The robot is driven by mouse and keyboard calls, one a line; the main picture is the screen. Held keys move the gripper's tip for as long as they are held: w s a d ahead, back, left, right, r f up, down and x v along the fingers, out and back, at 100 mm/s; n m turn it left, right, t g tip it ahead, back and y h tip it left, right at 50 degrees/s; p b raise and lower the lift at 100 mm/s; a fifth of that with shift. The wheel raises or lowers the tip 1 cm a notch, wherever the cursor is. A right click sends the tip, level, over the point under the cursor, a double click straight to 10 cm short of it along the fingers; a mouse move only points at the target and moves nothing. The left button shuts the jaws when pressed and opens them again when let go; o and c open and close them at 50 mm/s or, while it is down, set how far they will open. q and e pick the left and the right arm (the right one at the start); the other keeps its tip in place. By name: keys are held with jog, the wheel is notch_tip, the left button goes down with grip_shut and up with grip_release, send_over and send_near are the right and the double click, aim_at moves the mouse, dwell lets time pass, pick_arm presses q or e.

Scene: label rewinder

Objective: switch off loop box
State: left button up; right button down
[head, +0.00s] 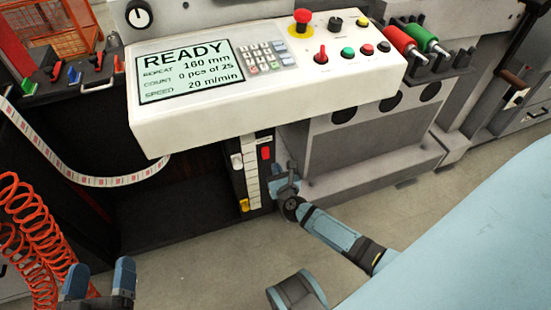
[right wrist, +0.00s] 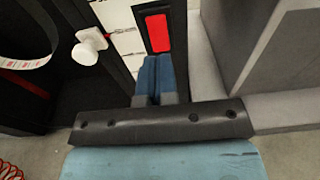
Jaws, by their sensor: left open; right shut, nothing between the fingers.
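A red switch (head: 265,153) sits on a dark upright panel (head: 267,185) under the white console. The red switch also shows in the right wrist view (right wrist: 157,33), lit-looking and set in a black frame. My right gripper (head: 283,180) is just below and right of it. My left gripper (head: 99,281) is open and empty at the lower left.
A white knob (head: 237,161) and a yellow part (head: 244,205) are left of the switch, beside a white scale strip (head: 252,175). The console (head: 290,90) overhangs above and reads READY. A grey machine body (head: 360,150) stands right. Orange coiled hoses (head: 35,235) hang lower left.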

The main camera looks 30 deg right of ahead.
pick_arm(q)
jog(key=f, duration=0.1)
jog(key=a+f+g+y, duration=0.1)
jog(key=f, duration=0.1)
jog(key=shift+w+a+p, duration=0.1)
jog(key=shift+a+p, duration=0.05)
jog(key=shift+p, duration=0.2)
pick_arm(e)
jog(key=v, duration=0.6)
jog(key=shift+s+a, duration=0.2)
pick_arm(q)
jog(key=shift+r, duration=0.15)
